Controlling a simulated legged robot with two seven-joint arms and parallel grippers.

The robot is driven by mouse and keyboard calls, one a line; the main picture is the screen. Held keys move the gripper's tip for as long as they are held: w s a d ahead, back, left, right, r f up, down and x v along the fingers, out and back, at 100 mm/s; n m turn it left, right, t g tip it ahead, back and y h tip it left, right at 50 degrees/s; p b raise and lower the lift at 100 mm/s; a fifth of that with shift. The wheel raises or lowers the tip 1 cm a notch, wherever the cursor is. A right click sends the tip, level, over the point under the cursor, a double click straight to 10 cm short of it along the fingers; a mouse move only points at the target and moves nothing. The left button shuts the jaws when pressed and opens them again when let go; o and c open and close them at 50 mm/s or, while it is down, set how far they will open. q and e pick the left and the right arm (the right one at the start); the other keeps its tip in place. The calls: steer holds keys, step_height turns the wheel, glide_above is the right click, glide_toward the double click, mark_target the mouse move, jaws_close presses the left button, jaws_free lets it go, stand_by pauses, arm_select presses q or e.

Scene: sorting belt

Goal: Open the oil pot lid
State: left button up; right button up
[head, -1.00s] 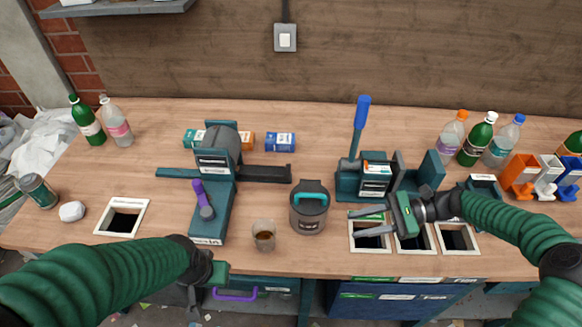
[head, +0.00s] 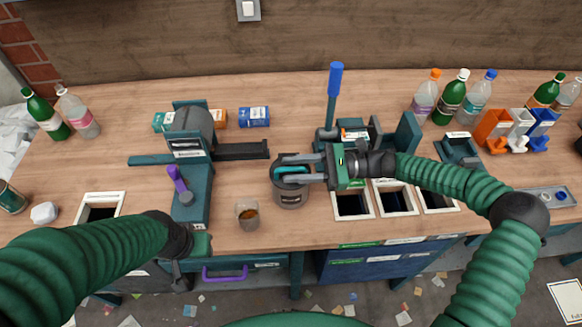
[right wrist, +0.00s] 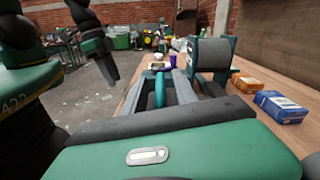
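The oil pot (head: 290,195) is a dark grey round pot standing on the bench, with a teal handle (head: 292,171) on its lid. The lid sits on the pot. My right gripper (head: 281,169) reaches in from the right over the lid, with its fingers open on either side of the handle. In the right wrist view the teal handle (right wrist: 160,88) stands between the two grey fingers, with a gap visible. My left gripper (head: 188,262) hangs at the bench's front edge, left of the pot; its fingers are not clear.
A cup of brown liquid (head: 247,214) stands left of the pot. A teal press with a grey roller (head: 193,130) stands behind it. Right of the pot are square bench openings (head: 352,206) and a blue-handled lever (head: 334,95). Bottles (head: 452,100) stand at the back right.

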steer(key=shift+w+a+f, duration=0.1)
steer(key=shift+a, duration=0.15)
steer(key=shift+d, duration=0.1)
jaws_close()
stand_by(1.2)
